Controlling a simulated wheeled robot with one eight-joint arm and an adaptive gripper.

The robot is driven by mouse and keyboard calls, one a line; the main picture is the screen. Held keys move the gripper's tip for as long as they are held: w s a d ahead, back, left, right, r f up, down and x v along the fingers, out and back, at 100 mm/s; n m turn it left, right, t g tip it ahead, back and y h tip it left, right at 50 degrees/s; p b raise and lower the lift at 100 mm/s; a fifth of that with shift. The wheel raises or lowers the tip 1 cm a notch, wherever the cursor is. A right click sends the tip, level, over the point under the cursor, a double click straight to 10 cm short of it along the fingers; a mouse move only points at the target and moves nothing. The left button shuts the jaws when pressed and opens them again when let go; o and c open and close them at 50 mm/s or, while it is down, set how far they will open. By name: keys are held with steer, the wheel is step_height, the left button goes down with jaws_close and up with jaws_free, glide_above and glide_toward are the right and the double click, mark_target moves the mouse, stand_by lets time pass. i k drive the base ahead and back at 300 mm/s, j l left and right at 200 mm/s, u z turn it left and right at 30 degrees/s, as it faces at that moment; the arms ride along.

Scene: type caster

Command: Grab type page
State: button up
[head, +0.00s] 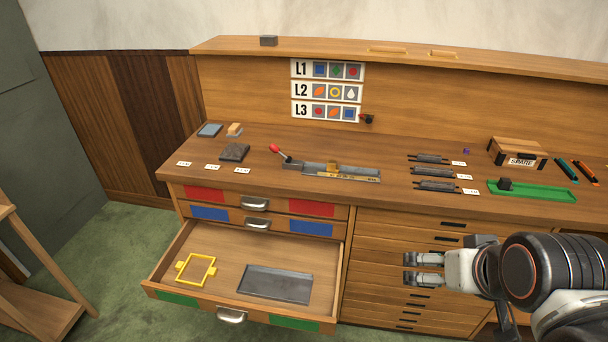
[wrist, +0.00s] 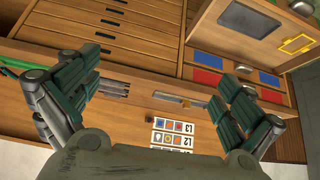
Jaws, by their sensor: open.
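No object is labelled as the type page, so I cannot tell which thing it is. A flat dark grey tray-like piece (head: 275,284) lies in the open bottom drawer (head: 218,285). A yellow frame with side tabs (head: 197,270) lies left of it, apart; it also shows in the wrist view (wrist: 296,45). My gripper (head: 410,268) is open and empty, right of the drawer in the head view, in front of the closed drawers. In the wrist view my gripper (wrist: 165,78) has its two fingers wide apart with nothing between them.
The bench top (head: 300,200) holds a red-knobbed device (head: 325,169), several dark rollers (head: 434,172), a green tray (head: 530,192) and a SPARE box (head: 518,152). L1 to L3 signs (head: 327,91) hang behind. The open drawer juts out over green carpet (head: 120,245).

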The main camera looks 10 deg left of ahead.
mark_target(234, 153)
steer(key=i+j, duration=0.15)
steer(key=j, duration=0.25)
steer(key=i+j, duration=0.1)
steer(key=j, duration=0.25)
steer(key=i+j+u, duration=0.1)
steer(key=j, duration=0.3)
steer(key=i+j, duration=0.15)
steer(key=j, duration=0.2)
steer(key=i+j+u, duration=0.1)
steer(key=j, duration=0.3)
steer(key=i, duration=0.05)
